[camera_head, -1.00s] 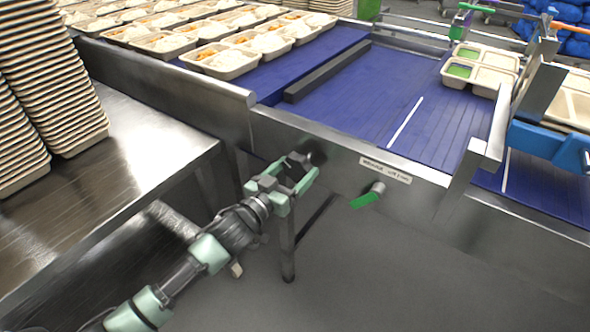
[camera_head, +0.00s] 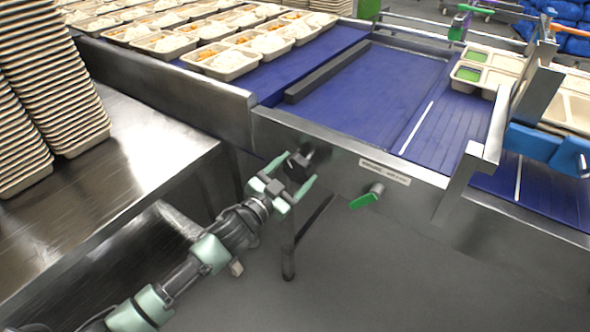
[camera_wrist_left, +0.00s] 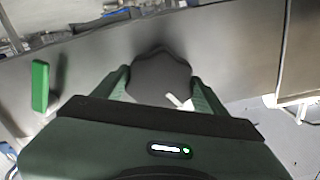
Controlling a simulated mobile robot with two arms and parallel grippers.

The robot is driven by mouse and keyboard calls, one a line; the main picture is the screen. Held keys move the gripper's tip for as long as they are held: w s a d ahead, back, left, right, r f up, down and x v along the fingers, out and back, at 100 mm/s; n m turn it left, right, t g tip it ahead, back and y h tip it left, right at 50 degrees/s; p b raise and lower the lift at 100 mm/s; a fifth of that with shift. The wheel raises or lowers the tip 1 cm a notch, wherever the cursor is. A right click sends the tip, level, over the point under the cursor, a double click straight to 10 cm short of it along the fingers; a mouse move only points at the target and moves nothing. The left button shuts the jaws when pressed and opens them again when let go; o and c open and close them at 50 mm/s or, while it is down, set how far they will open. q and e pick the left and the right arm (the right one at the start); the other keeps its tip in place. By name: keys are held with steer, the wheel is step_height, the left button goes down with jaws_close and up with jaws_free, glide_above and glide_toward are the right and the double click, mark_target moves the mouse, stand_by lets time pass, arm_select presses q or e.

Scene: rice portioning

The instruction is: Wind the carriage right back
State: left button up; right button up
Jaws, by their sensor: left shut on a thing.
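A dark lobed hand knob (camera_wrist_left: 160,78) sits on the front steel panel of the conveyor; its dark edge also shows in the head view (camera_head: 319,152). My left gripper (camera_head: 297,169) is shut on the knob, with one green finger on each side in the left wrist view (camera_wrist_left: 161,85). The carriage appears to be the slatted blue belt section (camera_head: 448,135) with a white line across it. A plain blue strip (camera_head: 385,95) lies on its left, before a dark bar. My right gripper is not in view.
A green-handled lever (camera_head: 366,200) sticks out of the panel right of the knob. Trays with rice (camera_head: 225,62) fill the left belt. Compartment trays (camera_head: 480,72) stand at the right, near a blue-and-steel bracket (camera_head: 535,141). Stacked trays (camera_head: 50,75) stand on the left steel table.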

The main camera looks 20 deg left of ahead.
arm_select(q)
steer(key=shift+m, duration=0.3)
steer(key=shift+a+m, duration=0.1)
steer(key=shift+m, duration=0.7)
steer(key=shift+f+m, duration=0.1)
steer(key=shift+m, duration=0.6)
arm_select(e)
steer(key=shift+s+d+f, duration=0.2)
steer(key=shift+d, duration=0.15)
